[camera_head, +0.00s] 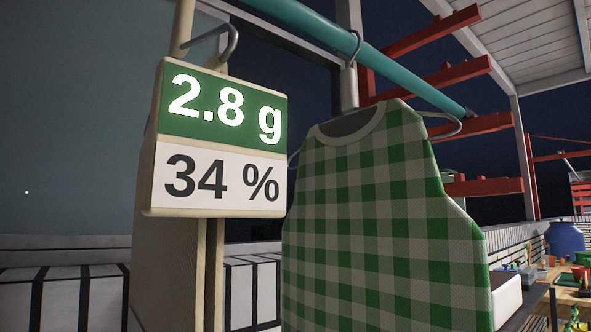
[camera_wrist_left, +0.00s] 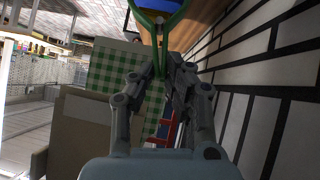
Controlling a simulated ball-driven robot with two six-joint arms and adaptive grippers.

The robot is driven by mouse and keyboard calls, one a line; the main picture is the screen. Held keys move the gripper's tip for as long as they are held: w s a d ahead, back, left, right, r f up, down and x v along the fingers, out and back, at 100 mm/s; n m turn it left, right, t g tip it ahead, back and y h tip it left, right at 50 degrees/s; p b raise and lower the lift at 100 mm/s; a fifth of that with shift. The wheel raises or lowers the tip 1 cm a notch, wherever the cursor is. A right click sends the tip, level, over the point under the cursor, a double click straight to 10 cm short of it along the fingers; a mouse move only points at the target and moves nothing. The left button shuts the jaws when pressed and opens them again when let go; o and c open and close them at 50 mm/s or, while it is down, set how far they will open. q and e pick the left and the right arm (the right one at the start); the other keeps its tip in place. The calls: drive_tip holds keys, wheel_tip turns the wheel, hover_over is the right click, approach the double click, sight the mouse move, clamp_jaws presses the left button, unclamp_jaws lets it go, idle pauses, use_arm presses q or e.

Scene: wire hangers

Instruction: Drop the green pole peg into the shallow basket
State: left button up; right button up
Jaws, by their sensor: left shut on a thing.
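In the left wrist view my left gripper (camera_wrist_left: 174,68) is shut on the green pole peg (camera_wrist_left: 158,32). The peg is a Y-shaped green piece whose forked end spreads beyond the fingertips toward the top of the picture. Its lower part is partly hidden between the fingers. I cannot make out the shallow basket in either view. Neither gripper shows in the head view, and my right gripper is not seen.
A green checked garment (camera_head: 375,220) hangs from a teal pole (camera_head: 400,80) beside a sign (camera_head: 216,140). A bench with small items and a blue barrel (camera_head: 565,239) is at right. In the wrist view, the garment (camera_wrist_left: 110,72) is left and a white brick wall (camera_wrist_left: 285,85) right.

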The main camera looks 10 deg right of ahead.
use_arm(q)
wheel_tip(320, 180, down, 5)
drive_tip(key=b, duration=0.3)
drive_tip(key=o, duration=0.8)
wheel_tip(320, 180, up, 10)
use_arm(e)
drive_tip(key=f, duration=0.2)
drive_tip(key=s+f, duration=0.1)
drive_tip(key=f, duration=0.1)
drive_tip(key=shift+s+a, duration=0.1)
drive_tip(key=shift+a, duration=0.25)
